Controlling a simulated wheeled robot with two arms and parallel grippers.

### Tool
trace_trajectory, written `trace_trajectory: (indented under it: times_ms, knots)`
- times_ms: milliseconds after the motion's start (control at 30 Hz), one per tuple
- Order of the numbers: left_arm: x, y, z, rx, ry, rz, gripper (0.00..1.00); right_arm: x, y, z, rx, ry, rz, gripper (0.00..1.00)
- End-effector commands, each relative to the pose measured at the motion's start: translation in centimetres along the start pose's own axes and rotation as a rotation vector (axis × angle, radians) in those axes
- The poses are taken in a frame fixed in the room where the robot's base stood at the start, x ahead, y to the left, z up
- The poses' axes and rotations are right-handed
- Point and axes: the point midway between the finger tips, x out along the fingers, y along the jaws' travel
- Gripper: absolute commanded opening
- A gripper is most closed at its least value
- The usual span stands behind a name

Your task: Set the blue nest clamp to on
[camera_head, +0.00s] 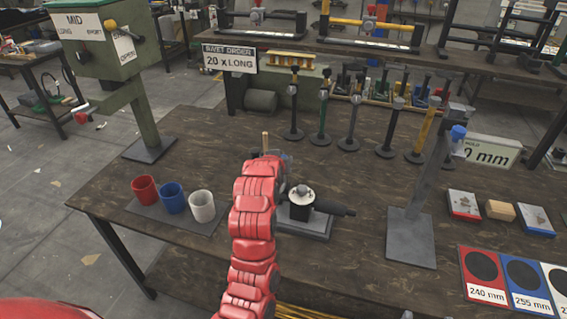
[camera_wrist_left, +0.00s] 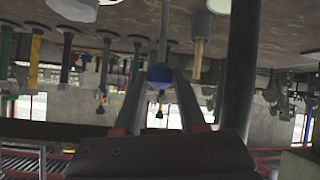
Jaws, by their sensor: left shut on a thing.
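My left arm reaches over the bench from the bottom of the head view and covers most of its own gripper. In the left wrist view, the fingers of my left gripper (camera_wrist_left: 160,88) are shut on a small blue ball knob (camera_wrist_left: 159,76), which looks like the handle of the blue nest clamp. The arm hides this knob in the head view, and I cannot tell the clamp's setting. A black fixture with a silver top (camera_head: 303,199) stands on a grey plate just right of my forearm. My right gripper is not in view.
Red (camera_head: 144,189), blue (camera_head: 172,197) and white (camera_head: 202,206) cups stand left of my arm. A grey post with a blue knob (camera_head: 458,132) stands at the right. Several upright tools line the back. Coloured size cards (camera_head: 527,285) lie front right. The bench's left corner is clear.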

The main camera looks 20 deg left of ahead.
Motion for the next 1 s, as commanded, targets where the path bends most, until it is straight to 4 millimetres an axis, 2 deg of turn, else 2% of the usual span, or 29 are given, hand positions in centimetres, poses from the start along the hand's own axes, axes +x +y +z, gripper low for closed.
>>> trace_trajectory:
  times_ms: [167,633,667,700,800,833,1000]
  knots:
    - [-0.35,-0.16,0.35,-0.003,0.040,0.010,0.00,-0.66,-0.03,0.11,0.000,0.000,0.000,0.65]
    - [-0.45,-0.16,0.41,-0.004,0.050,0.013,0.00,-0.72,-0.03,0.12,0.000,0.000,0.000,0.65]
    - [-0.45,-0.16,0.42,-0.004,0.050,0.013,0.42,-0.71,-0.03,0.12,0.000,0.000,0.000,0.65]
    - [-0.44,-0.17,0.44,-0.004,0.050,0.013,0.49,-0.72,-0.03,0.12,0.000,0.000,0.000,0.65]
    - [-0.44,-0.17,0.44,-0.004,0.050,0.013,0.67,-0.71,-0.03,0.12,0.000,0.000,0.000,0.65]
    - [-0.44,-0.16,0.44,-0.004,0.049,0.013,0.70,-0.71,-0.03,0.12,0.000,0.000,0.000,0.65]
    - [-0.43,-0.16,0.45,-0.004,0.049,0.013,0.70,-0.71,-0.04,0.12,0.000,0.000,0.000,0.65]
